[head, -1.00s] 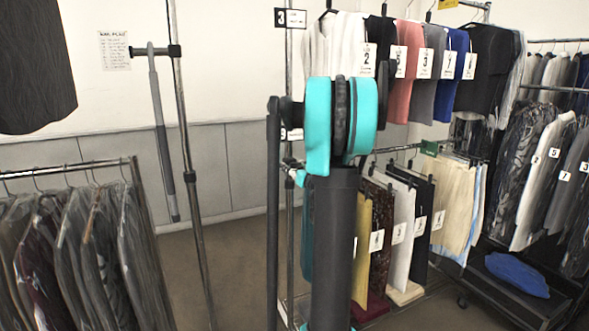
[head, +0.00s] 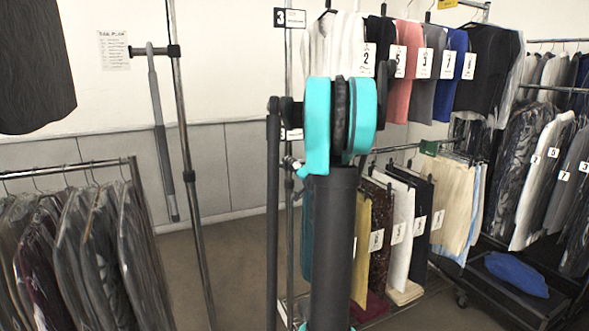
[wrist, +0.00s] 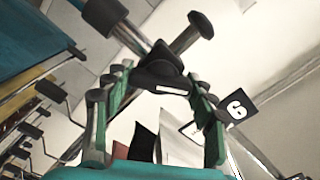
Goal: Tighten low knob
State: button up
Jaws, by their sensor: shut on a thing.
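In the wrist view, my gripper (wrist: 160,76) has its two green-padded fingers closed around a dark knob (wrist: 162,72), one finger on each side. The knob sits where metal tubes with black end caps meet. In the head view, my gripper is mostly hidden behind my teal and dark arm. A small clamp fitting (head: 290,163) shows on the upright post (head: 289,215) just left of the arm. How tight the knob is cannot be seen.
A rack of tagged garments (head: 420,75) hangs right of my arm, with trousers (head: 455,205) on its lower rail. Bagged clothes (head: 85,255) hang at the left. A thin stand (head: 187,150) rises at left centre. A blue cloth (head: 516,273) lies on a low shelf.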

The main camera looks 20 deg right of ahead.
jog(key=m, duration=0.6)
jog(key=shift+f, duration=0.1)
jog(key=shift+m, duration=0.3)
dwell(0.3)
jog(key=o, duration=1.2)
jog(key=shift+s, duration=0.1)
jog(key=s, duration=1.1)
jog(key=shift+s+d, duration=0.25)
jog(key=shift+s, duration=0.15)
